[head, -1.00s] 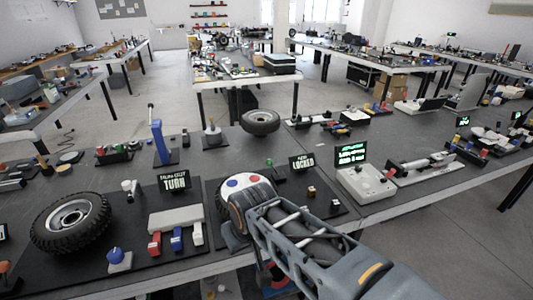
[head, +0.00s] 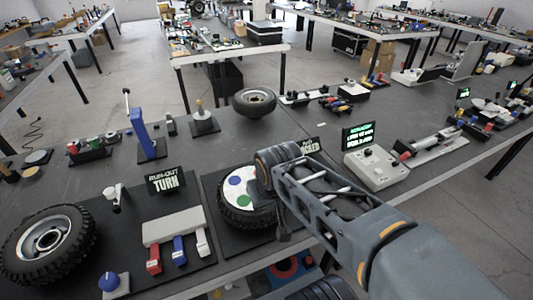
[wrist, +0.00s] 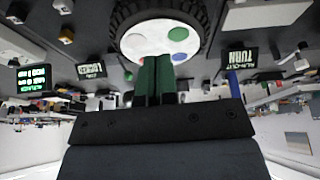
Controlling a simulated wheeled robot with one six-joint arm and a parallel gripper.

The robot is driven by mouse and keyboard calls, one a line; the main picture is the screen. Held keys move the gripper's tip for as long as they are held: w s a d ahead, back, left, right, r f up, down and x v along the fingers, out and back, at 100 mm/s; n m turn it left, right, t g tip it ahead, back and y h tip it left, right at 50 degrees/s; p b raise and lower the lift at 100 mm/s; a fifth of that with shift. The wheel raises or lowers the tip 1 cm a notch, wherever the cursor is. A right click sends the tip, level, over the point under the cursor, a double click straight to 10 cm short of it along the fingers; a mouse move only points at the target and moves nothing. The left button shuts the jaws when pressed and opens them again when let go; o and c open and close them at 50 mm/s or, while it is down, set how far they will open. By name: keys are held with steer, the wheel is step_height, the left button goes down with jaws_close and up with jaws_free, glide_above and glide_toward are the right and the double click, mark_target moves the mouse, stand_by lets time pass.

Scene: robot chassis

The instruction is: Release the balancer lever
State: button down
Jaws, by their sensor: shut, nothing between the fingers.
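A tyre (head: 246,217) with a white disc (head: 228,187) bearing coloured dots lies on a dark board; it also shows in the wrist view (wrist: 190,12). My gripper (wrist: 153,70) is shut and empty, with its green fingers in front of the disc's edge; I cannot tell whether they touch it. In the head view my wrist hides the fingers and part of the disc. A sign reading LOCKED (head: 312,145) stands behind, partly covered by my arm, and shows upside down in the wrist view (wrist: 91,70). I cannot make out for sure which part is the balancer lever.
To the left are a TURN sign (head: 165,181), a blue upright post (head: 146,136), a second wheel (head: 46,240) and a grey block (head: 172,226) with coloured pieces. A grey console (head: 377,170) stands right of my arm. The mid-table behind is fairly clear.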

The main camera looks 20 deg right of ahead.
steer(key=w+d+f+h+b, duration=0.2)
steer(key=w+b, duration=0.1)
steer(key=w, duration=0.9)
steer(key=w+d+f+t+h+b, duration=0.1)
steer(key=w+d+f+h+b, duration=0.1)
steer(key=w, duration=1)
steer(key=shift+w+d+n+b, duration=0.25)
steer(key=shift+d+n+b, duration=0.15)
steer(key=shift+d+b, duration=0.2)
steer(key=shift+d+f, duration=0.1)
steer(key=x, duration=0.9)
steer(key=shift+w+d, duration=0.1)
steer(key=shift+w, duration=0.05)
steer(key=d, duration=0.1)
steer(key=d+f+p, duration=0.1)
steer(key=w+d, duration=0.1)
steer(key=d, duration=0.1)
steer(key=shift+f, duration=0.15)
